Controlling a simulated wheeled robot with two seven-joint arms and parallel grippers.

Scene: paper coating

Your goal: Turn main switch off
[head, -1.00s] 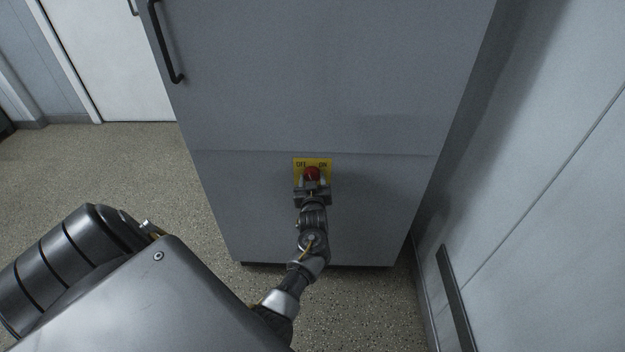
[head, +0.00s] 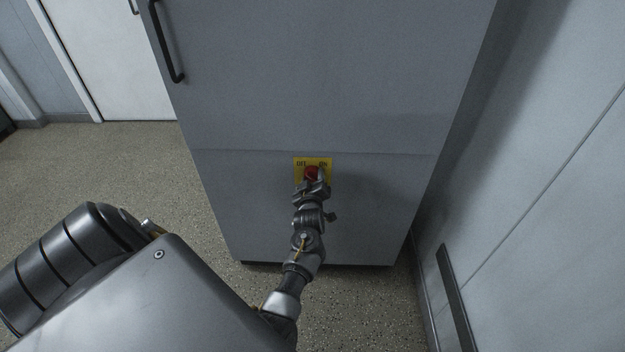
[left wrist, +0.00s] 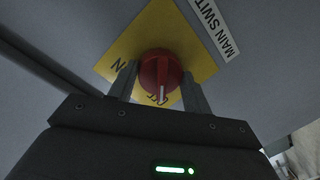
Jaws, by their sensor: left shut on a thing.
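My left gripper (head: 314,182) is at the knob, tilted against the plate. In the left wrist view, its two fingers (left wrist: 160,88) stand on either side of the red knob (left wrist: 158,70), shut on it. A white line on the knob points down in that view, toward partly hidden lettering on the yellow plate (left wrist: 160,28). My right gripper is in neither view.
The grey cabinet (head: 320,80) has a black handle (head: 168,45) at its upper left. A pale wall (head: 540,200) runs close along the right. Open speckled floor (head: 120,165) lies to the left. A white label (left wrist: 214,25) reads MAIN SWIT, cut off.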

